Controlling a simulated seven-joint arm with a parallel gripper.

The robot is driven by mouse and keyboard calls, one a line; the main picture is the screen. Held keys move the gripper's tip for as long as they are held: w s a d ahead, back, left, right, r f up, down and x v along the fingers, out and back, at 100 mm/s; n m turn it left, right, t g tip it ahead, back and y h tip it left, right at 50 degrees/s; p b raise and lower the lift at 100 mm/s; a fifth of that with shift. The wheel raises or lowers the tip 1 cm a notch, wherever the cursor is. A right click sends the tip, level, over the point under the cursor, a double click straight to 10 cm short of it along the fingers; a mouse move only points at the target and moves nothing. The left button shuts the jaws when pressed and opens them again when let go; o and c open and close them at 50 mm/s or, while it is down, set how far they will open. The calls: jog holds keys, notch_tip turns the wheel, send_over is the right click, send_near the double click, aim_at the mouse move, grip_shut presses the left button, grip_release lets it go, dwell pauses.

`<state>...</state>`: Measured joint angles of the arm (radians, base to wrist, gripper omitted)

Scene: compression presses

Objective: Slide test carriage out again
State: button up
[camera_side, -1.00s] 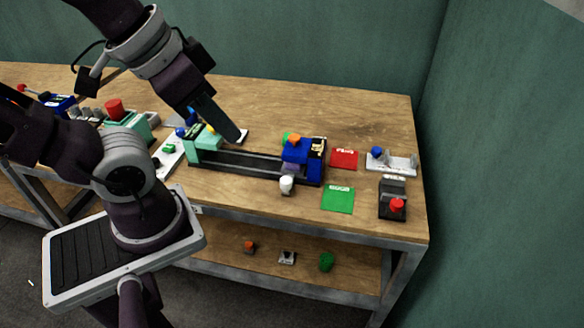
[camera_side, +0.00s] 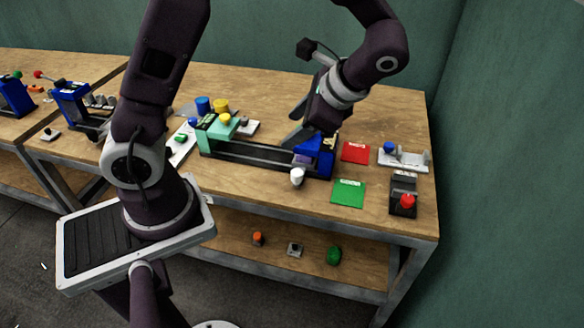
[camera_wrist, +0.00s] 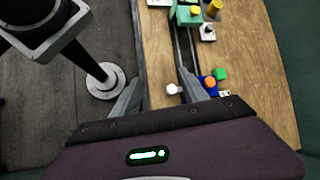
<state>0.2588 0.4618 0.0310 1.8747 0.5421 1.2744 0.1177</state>
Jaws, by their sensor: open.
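The blue carriage (camera_side: 321,162) sits at the right end of a black rail bed (camera_side: 250,155). A mint-green block (camera_side: 215,134) stands at the bed's left end. A white knob (camera_side: 297,176) sticks out at the front near the carriage. My gripper (camera_side: 295,138) is open and empty, just above and left of the carriage, and hides part of its top. In the wrist view my spread fingers (camera_wrist: 160,76) span the area beside the white knob (camera_wrist: 172,89). The carriage (camera_wrist: 207,88) with its orange top lies by the right finger there; contact cannot be told.
A red card (camera_side: 355,152) and a green card (camera_side: 348,193) lie right of the bed. A grey fixture (camera_side: 410,160) and a black box with a red button (camera_side: 404,195) stand farther right. Blue and yellow cylinders (camera_side: 204,105) stand behind the mint block.

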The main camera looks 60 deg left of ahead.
jog(key=w+a+f+m+g+y, duration=0.1)
jog(key=w+f+m+y, duration=0.35)
jog(key=f, duration=0.45)
jog(key=m+t+y, duration=0.3)
jog(key=m+y, duration=0.3)
send_near(294, 171)
jog(key=a, duration=0.2)
jog(key=a+f, duration=0.1)
jog(key=a, duration=0.2)
jog(key=shift+a+f+t+y, duration=0.1)
jog(key=shift+f+t+y, duration=0.15)
jog(key=shift+t, duration=0.15)
jog(key=a, duration=0.7)
grip_shut()
